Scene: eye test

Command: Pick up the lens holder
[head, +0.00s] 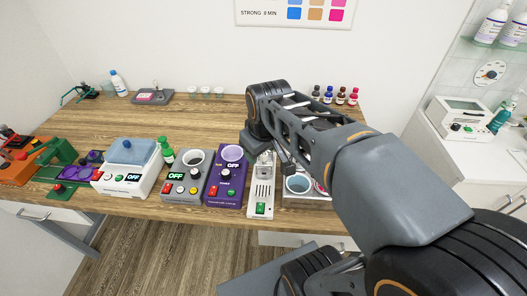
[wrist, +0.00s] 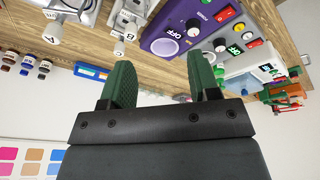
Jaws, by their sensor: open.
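My gripper (wrist: 163,82) shows in the wrist view with its two green fingers spread apart and nothing between them. In the head view my arm reaches over the right part of the bench and the fingers cannot be made out. I cannot tell for sure which thing is the lens holder. A small dark green stand with thin arms (head: 79,93) at the back left of the bench may be it, far from my gripper. The purple device (head: 228,176), with a pale round top, stands near my gripper and also shows in the wrist view (wrist: 183,30).
Along the front of the wooden bench (head: 215,112) stand a white device with a blue top (head: 128,165), a grey device (head: 185,180) and a white switch box (head: 261,195). A grey tray (head: 153,97) and small cups (head: 206,91) stand behind. The bench's middle is clear.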

